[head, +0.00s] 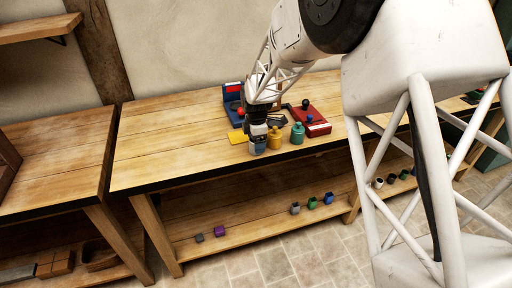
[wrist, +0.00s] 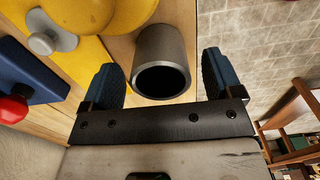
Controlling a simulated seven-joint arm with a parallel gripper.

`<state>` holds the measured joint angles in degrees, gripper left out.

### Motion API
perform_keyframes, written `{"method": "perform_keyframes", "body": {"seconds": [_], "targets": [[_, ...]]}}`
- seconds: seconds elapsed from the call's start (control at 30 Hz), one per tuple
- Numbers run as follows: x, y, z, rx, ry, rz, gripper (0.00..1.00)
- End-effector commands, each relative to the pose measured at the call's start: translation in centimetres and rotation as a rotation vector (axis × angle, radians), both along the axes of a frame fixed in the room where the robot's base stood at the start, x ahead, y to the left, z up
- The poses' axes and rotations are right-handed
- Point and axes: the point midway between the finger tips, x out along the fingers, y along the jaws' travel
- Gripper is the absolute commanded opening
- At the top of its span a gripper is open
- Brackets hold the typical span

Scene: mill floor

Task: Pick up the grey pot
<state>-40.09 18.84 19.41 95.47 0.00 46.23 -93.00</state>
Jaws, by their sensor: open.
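The grey pot (wrist: 162,45) is a plain cylinder with a dark open mouth, standing on the wooden workbench (head: 165,150). In the wrist view it lies in the gap of my gripper (wrist: 162,72), its mouth facing the camera. One blue finger is on each side of it, with a visible gap on both sides. My gripper is open and holds nothing. In the head view my gripper (head: 258,143) is low at the bench's front edge and mostly hides the pot. I cannot tell how far down the fingers reach along the pot.
A yellow lidded jar (head: 275,138) stands close beside my gripper, with a teal jar (head: 298,133) to its right. The bench's left part is clear.

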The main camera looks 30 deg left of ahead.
Motion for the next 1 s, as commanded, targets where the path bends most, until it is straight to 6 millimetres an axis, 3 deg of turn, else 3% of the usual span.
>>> {"method": "perform_keyframes", "body": {"seconds": [0.1, 0.3, 0.87, 1.0], "targets": [[-0.1, 0.0, -1.5, -0.002, 0.002, 0.000, 0.85], [-0.1, 0.0, -2.8, -0.001, 0.001, 0.000, 0.85], [-0.1, 0.0, -2.9, 0.000, 0.000, 0.000, 0.85], [-0.1, 0.0, -2.9, -0.001, 0.001, 0.000, 0.64]]}}
